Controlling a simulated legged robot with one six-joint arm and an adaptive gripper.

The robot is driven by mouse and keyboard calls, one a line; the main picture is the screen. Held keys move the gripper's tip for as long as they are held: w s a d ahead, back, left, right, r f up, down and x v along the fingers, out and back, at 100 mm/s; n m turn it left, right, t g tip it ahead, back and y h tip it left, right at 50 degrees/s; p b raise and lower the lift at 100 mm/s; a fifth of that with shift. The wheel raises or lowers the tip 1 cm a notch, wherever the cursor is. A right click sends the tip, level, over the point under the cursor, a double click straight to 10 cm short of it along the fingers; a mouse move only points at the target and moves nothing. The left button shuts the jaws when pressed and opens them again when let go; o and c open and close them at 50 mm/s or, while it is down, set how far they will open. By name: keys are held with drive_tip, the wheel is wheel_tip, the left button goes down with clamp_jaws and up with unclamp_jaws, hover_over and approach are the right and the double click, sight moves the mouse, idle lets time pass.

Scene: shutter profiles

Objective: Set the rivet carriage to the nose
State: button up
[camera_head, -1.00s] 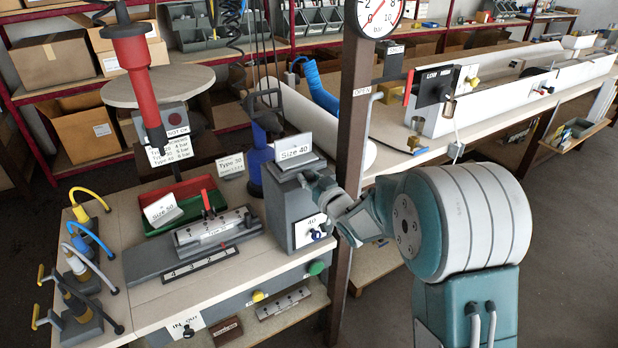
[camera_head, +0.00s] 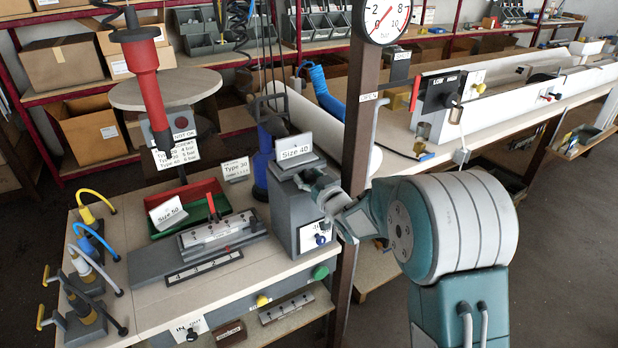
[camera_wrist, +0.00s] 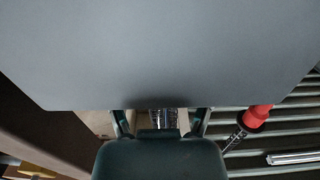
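A grey stepped slide block with a numbered white strip (camera_head: 222,231) and a short red lever (camera_head: 211,205) sits on the left bench; it may be the rivet carriage, but I cannot tell for sure. A second numbered strip (camera_head: 205,268) lies along its front. A red and dark riveting tool (camera_head: 141,75) hangs nose down behind it. My gripper (camera_head: 325,222) is at the right face of the grey Size 40 block (camera_head: 290,205), well right of the slide. In the wrist view, a plain grey surface fills the top, and my gripper's fingers (camera_wrist: 160,122) stand apart beneath it.
A brown post (camera_head: 357,130) with a gauge stands behind my arm. Red and green trays (camera_head: 190,200) and a Size 50 sign (camera_head: 166,213) are behind the slide. Hose fittings (camera_head: 92,250) line the left bench edge. The bench front carries yellow and green buttons.

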drive_tip(key=v, duration=1.2)
drive_tip(key=shift+f, duration=0.1)
